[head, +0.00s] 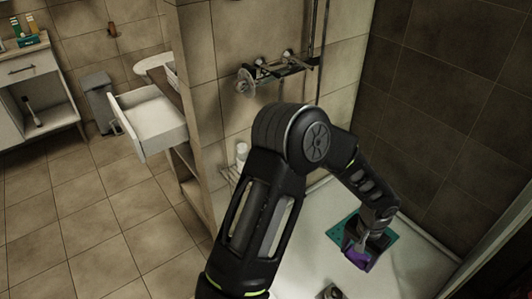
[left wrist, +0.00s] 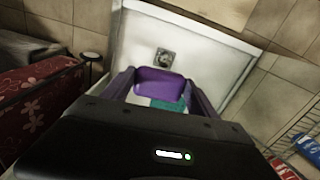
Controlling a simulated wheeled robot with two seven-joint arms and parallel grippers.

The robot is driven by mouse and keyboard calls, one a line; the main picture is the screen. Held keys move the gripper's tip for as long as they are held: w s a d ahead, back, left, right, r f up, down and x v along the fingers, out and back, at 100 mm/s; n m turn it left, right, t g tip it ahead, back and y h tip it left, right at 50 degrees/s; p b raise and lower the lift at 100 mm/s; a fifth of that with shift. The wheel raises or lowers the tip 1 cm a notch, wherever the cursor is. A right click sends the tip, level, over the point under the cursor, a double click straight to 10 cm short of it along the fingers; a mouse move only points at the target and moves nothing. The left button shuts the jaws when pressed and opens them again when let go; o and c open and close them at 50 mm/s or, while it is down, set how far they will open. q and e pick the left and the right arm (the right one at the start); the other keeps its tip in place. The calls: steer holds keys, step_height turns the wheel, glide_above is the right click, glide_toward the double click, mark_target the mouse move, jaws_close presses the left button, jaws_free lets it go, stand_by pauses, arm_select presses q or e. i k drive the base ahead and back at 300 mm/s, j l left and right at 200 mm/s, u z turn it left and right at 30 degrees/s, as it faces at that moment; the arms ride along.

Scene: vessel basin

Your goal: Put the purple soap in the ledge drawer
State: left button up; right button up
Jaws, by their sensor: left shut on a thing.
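The purple soap (head: 357,258) is at the end of my left arm, low over the white shower basin; it also shows in the left wrist view (left wrist: 160,82). My left gripper (head: 368,247) is shut on the soap, with one finger on each side of it. The ledge drawer (head: 155,118) is a white drawer pulled open at the left, beyond the tiled partition, and looks empty. I cannot tell whether the soap touches the basin. My right gripper is not in view.
A teal mat (head: 388,237) lies in the basin (head: 305,250) under the gripper. A tiled partition (head: 205,100) stands between basin and drawer. A metal shower fixture (head: 280,68) juts from the wall. A white bottle (head: 241,153) stands on a low rack.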

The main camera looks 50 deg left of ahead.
mark_target(152, 124)
steer(key=k+j, duration=0.2)
steer(key=j, duration=0.35)
steer(key=k+j, duration=0.15)
steer(key=j, duration=0.4)
steer(key=k+j+z, duration=0.1)
steer(key=j, duration=0.5)
steer(key=k+j, duration=0.3)
steer(key=j, duration=0.2)
steer(key=k+j, duration=0.2)
steer(key=j, duration=0.35)
steer(key=k+j, duration=0.2)
steer(key=j, duration=0.35)
steer(key=k+j+z, duration=0.1)
steer(key=j, duration=0.45)
steer(key=k+j, duration=0.35)
steer(key=j, duration=0.2)
